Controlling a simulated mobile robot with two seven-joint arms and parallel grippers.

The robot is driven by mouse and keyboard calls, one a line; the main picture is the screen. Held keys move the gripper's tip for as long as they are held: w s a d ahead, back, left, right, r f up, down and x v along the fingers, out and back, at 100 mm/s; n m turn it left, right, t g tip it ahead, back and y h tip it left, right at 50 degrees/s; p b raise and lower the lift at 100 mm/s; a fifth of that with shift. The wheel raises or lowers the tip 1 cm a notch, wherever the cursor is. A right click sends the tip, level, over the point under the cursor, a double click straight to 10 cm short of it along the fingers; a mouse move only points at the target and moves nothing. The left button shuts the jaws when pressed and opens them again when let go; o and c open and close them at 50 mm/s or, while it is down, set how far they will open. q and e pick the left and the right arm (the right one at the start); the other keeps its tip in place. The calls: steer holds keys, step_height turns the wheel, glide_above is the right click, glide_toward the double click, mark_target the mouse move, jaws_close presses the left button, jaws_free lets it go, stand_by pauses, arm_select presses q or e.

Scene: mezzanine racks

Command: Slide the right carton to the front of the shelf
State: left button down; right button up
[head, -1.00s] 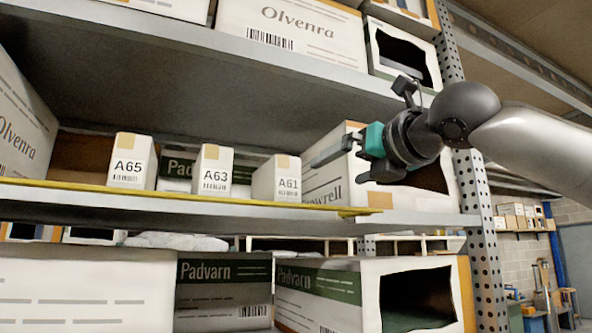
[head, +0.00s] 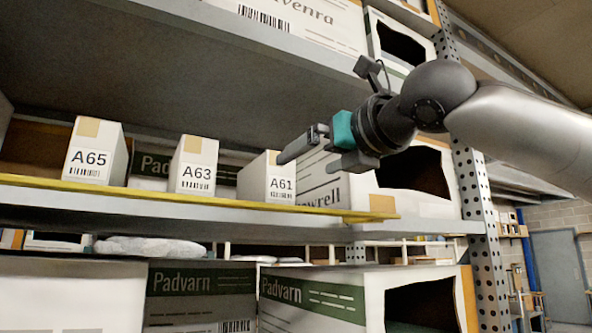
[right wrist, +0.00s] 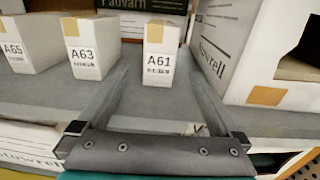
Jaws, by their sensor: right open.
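The right carton (head: 267,178), white with a tan tape patch and the label A61, stands upright on the middle shelf. It also shows in the right wrist view (right wrist: 162,50). My right gripper (head: 303,164) is open and empty at the shelf; in the head view one fingertip overlaps the carton's right top edge. In the right wrist view my gripper (right wrist: 157,72) has its two fingers spread, with the carton centred ahead between them. I cannot tell whether either finger touches it. Its back is hidden. My left gripper is out of view.
Cartons A63 (head: 194,166) and A65 (head: 95,152) stand to the left. A large white box (right wrist: 245,50) stands close on the right. A yellow strip (head: 200,197) runs along the shelf's front edge. The upper shelf (head: 250,55) hangs above. Bare shelf (right wrist: 145,100) lies before A61.

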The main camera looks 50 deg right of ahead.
mark_target(273, 182)
steer(key=p+x, duration=0.1)
steer(key=x, duration=1.3)
steer(key=shift+w+d+p, duration=0.1)
steer(key=shift+w+p, duration=0.15)
steer(key=shift+p, duration=0.15)
steer(key=shift+c, duration=0.2)
jaws_close()
